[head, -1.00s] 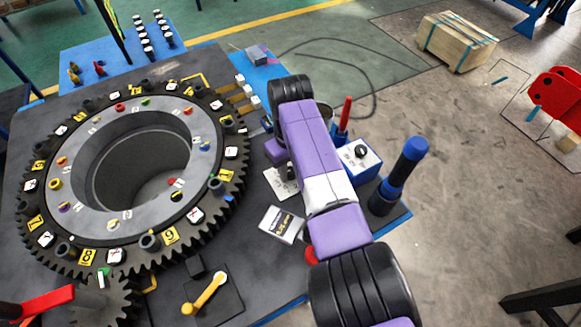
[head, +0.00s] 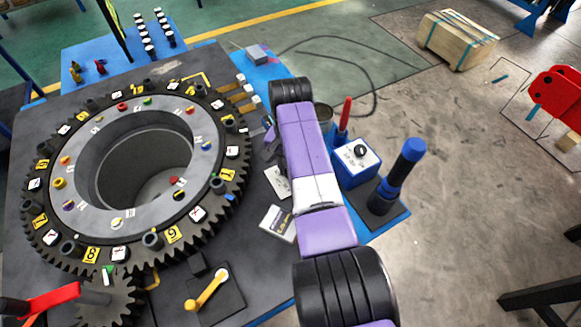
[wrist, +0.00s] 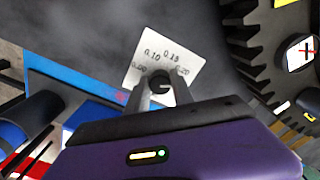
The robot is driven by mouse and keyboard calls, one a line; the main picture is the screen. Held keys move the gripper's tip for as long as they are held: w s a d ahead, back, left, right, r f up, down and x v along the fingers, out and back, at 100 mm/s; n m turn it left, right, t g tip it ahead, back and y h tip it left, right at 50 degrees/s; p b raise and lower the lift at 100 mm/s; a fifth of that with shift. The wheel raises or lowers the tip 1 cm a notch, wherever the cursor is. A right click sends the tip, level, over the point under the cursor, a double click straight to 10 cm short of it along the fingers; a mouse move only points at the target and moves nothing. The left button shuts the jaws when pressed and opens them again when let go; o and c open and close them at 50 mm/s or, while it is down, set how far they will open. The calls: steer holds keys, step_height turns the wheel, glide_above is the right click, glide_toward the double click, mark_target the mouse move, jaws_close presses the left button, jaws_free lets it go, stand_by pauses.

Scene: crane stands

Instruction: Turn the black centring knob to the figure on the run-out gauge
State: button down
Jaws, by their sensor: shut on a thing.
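The black centring knob (wrist: 160,82) sits on a white dial plate (wrist: 171,58) in the wrist view. The plate reads 0.00, 0.10, 0.15 and 0.20 in an arc around the knob. My gripper (wrist: 162,88) is shut on the knob, one finger on each side. The fingers cover part of the knob, so I cannot tell which figure it points to. In the head view my purple arm hides the knob, and part of the dial plate (head: 277,182) shows beside it. A small blue and white box (head: 357,160) with a round black dial stands right of my arm; its figure is too small to read.
A large toothed ring (head: 108,270) with numbered tags fills the left of the bench. A yellow-handled lever (head: 208,290) and a printed card (head: 277,223) lie near the front. A blue-handled tool (head: 402,175) stands upright at the right, close to my arm.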

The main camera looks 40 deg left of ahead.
steer(key=m, duration=0.5)
steer(key=shift+a+r, duration=0.1)
steer(key=shift+r, duration=0.05)
steer(key=shift+w+m, duration=0.1)
steer(key=shift+m, duration=0.3)
steer(key=c, duration=1.1)
jaws_free()
step_height(320, 180, up, 8)
steer(key=shift+f+b, duration=0.15)
steer(key=shift+b, duration=0.2)
